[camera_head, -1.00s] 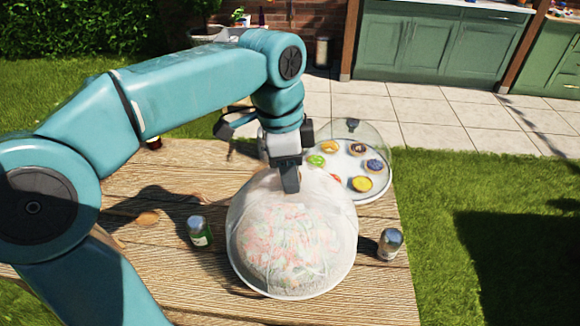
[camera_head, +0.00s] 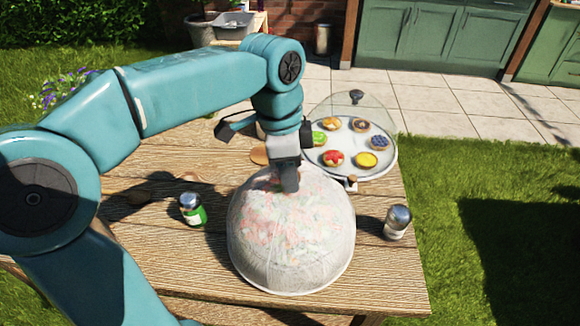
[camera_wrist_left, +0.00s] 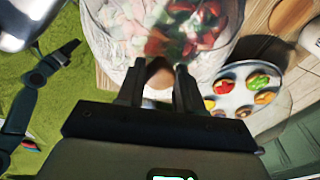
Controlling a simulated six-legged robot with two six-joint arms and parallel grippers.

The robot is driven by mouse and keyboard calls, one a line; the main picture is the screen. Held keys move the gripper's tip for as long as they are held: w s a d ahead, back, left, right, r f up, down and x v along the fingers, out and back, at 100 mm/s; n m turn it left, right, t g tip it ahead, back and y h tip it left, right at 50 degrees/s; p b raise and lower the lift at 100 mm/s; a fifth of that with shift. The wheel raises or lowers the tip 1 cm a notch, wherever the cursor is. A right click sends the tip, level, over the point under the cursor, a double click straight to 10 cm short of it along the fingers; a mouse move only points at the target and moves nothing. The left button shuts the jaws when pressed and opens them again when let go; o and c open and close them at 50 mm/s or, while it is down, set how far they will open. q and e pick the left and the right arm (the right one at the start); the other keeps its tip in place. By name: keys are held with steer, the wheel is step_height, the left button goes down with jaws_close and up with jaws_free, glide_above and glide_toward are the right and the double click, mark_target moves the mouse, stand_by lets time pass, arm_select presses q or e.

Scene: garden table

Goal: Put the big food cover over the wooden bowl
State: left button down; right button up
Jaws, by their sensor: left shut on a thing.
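The big food cover (camera_head: 292,245) is a pale, see-through mesh dome near the front of the wooden table, right of centre. My left gripper (camera_head: 288,182) points down at its top. In the left wrist view, the gripper fingers (camera_wrist_left: 160,88) close on the cover's brown knob (camera_wrist_left: 160,73), and the mesh (camera_wrist_left: 115,42) spreads out beyond them. Red, green and pale food shows blurred through the mesh. The wooden bowl's own wall cannot be made out. I cannot tell whether the cover's rim touches the table. My right gripper is not in view.
A green-labelled shaker (camera_head: 192,210) stands left of the cover, and another shaker (camera_head: 397,222) right of it near the table edge. Behind it is a tray of tarts (camera_head: 378,172) under a clear dome (camera_head: 380,108). A wooden spoon (camera_head: 138,196) lies at left.

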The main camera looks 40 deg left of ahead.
arm_select(q)
steer(key=shift+s+d+f, duration=0.1)
steer(key=shift+d+f, duration=0.05)
steer(key=shift+f, duration=0.25)
steer(key=shift+s+f+b, duration=0.1)
steer(key=shift+f+b, duration=0.7)
stand_by(0.3)
steer(key=c, duration=0.7)
jaws_free()
steer(key=shift+o, duration=0.2)
steer(key=shift+r, duration=0.3)
step_height(320, 180, up, 17)
steer(key=s+a+p, duration=0.1)
steer(key=p, duration=0.3)
steer(key=shift+s+a+p, duration=0.2)
steer(key=shift+a+p, duration=0.05)
steer(key=shift+p, duration=0.15)
steer(key=shift+f, duration=0.1)
